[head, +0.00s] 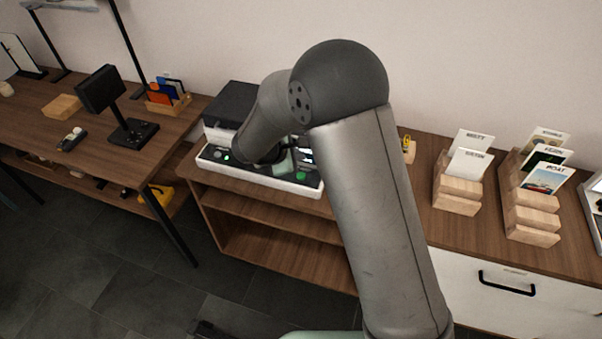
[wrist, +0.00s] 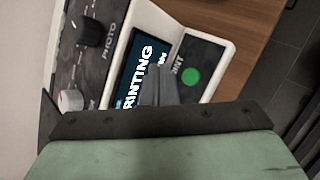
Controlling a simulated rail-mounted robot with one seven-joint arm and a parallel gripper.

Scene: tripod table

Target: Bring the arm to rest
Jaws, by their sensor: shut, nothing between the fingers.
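My gripper (wrist: 158,75) is shut and empty in the wrist view. Its grey fingers lie in front of a console's screen (wrist: 126,82), which reads "PRINTING", and hide part of it. A green button (wrist: 191,77) is just right of the fingers, and part of its "PRINT" label is covered. I cannot tell whether the fingertips touch the console. In the head view my arm reaches over the white-edged console (head: 213,160), and my gripper (head: 287,165) is partly hidden behind the arm.
A black knob (wrist: 92,32) rises from the console. Wooden card holders (head: 457,195) stand on the counter at right. A desk at left carries a monitor on a stand (head: 100,90) and an organizer (head: 167,104). Dark floor (head: 130,270) is open in front.

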